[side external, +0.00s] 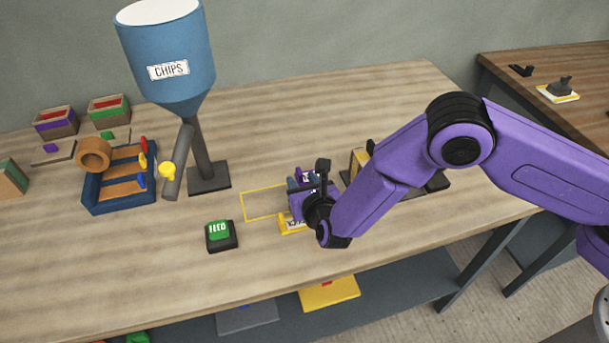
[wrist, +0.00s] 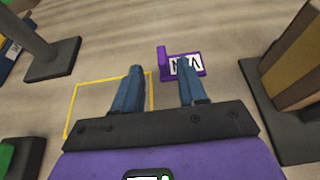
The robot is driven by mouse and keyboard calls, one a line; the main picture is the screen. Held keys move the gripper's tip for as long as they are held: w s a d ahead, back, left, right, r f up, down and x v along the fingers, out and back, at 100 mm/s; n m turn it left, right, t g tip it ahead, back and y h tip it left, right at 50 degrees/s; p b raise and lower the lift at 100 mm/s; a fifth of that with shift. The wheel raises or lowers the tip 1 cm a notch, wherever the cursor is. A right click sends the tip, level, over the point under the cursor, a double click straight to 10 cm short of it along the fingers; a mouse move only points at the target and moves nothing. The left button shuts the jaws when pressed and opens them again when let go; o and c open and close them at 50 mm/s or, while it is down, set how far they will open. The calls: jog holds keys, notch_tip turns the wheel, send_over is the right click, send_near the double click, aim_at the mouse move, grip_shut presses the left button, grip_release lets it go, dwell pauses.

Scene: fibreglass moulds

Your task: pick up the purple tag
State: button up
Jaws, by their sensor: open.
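The purple tag (wrist: 193,56) lies on the wooden table in the wrist view. It has an upright purple end and a white label with dark marks. In the side external view part of it (side external: 307,174) shows just behind my gripper (side external: 298,184). My gripper (wrist: 160,80) is open, with its two blue fingers apart and nothing between them. In the wrist view the tag is ahead of the fingertips, nearer the right finger. I cannot tell the height of the fingertips above the table.
A yellow outlined area (wrist: 103,83) is left of the tag. A yellow piece (side external: 290,224) lies beneath my gripper. A green button (side external: 219,231), a blue chips hopper (side external: 165,55) and a dark-based stand (wrist: 284,132) are nearby. Bare table lies beyond the tag.

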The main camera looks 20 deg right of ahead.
aim_at(300, 171)
jog(key=shift+d+r+x, duration=0.1)
jog(key=shift+r+x, duration=0.05)
jog(key=shift+x, duration=0.8)
jog(key=shift+d+r+x, duration=0.1)
jog(key=shift+r+x, duration=0.05)
jog(key=shift+x, duration=0.8)
jog(key=shift+r+x, duration=0.15)
jog(key=shift+x, duration=0.75)
jog(key=shift+w, duration=0.2)
grip_shut()
